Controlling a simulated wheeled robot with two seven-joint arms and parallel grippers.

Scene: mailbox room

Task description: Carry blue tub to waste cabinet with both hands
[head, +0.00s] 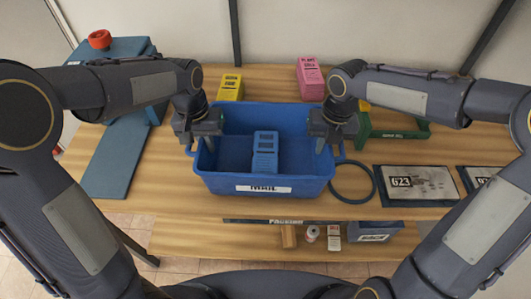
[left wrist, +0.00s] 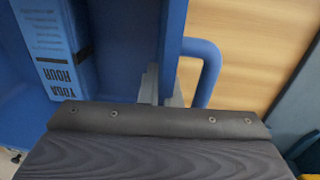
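The blue tub (head: 222,180), with a "MAIL" label on its front, sits upright on the wooden table and holds a blue box (head: 265,152). My left gripper (head: 201,145) points down at the tub's left rim. In the left wrist view its fingers (left wrist: 162,88) stand close on both sides of the tub wall (left wrist: 172,30), beside the looped handle. My right gripper (head: 328,144) points down at the right rim, with one finger inside the tub. Its outer finger is unclear, so its grip on the wall cannot be told. The waste cabinet cannot be made out.
A yellow box (head: 230,88) and a pink box (head: 311,80) stand behind the tub. A green tray (head: 395,132), a dark ring (head: 353,198) and a "623" panel (head: 401,182) lie to the right. A blue structure with a red knob (head: 100,39) is at left. Small items sit on a lower shelf (head: 265,240).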

